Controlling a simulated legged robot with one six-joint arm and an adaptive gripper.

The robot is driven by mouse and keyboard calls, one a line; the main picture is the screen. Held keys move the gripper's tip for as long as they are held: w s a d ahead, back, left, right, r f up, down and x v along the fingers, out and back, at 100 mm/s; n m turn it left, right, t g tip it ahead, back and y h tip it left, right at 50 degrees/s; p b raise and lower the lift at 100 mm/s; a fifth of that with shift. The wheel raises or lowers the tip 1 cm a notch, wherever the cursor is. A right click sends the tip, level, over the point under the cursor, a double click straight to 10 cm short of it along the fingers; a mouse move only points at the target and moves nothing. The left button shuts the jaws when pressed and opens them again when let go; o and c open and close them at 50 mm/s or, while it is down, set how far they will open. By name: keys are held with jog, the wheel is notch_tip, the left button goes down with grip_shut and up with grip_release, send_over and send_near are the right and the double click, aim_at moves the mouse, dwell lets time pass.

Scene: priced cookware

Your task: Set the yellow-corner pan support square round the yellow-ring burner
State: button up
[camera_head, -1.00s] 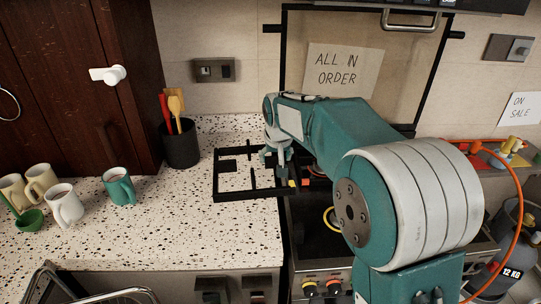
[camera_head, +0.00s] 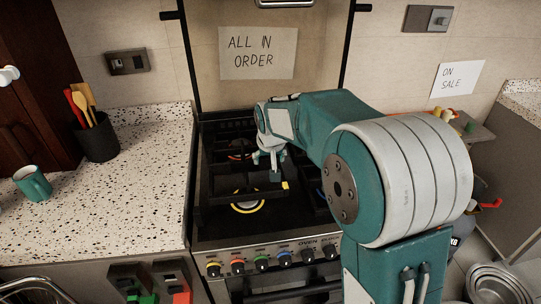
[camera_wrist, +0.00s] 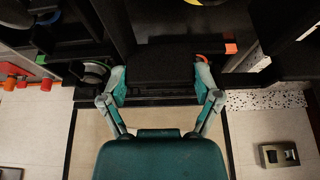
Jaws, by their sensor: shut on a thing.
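My gripper (camera_head: 270,164) is shut on a bar of the black pan support and holds it over the hob. The support's yellow corner (camera_head: 285,185) shows just below and right of my fingers. The yellow-ring burner (camera_head: 248,205) shows beneath the support on the near left of the hob, partly covered by its bars. Whether the support touches the hob is unclear, as dark bars merge with the dark surface.
A red-ring burner (camera_head: 240,151) lies farther back, and a blue ring (camera_head: 320,191) shows at right, partly behind my arm. Coloured knobs (camera_head: 262,262) line the stove front. The speckled counter (camera_head: 140,205) at left holds a teal mug (camera_head: 33,184) and a utensil pot (camera_head: 97,140).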

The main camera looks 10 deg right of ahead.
aim_at(266, 169)
jog(key=shift+a, duration=0.65)
jog(key=shift+d+f, duration=0.85)
jog(key=shift+f, duration=0.95)
jog(key=shift+a+f, duration=0.55)
jog(key=shift+a, duration=0.1)
jog(key=shift+d, duration=0.45)
jog(key=shift+a, duration=0.4)
jog(key=shift+d, duration=0.3)
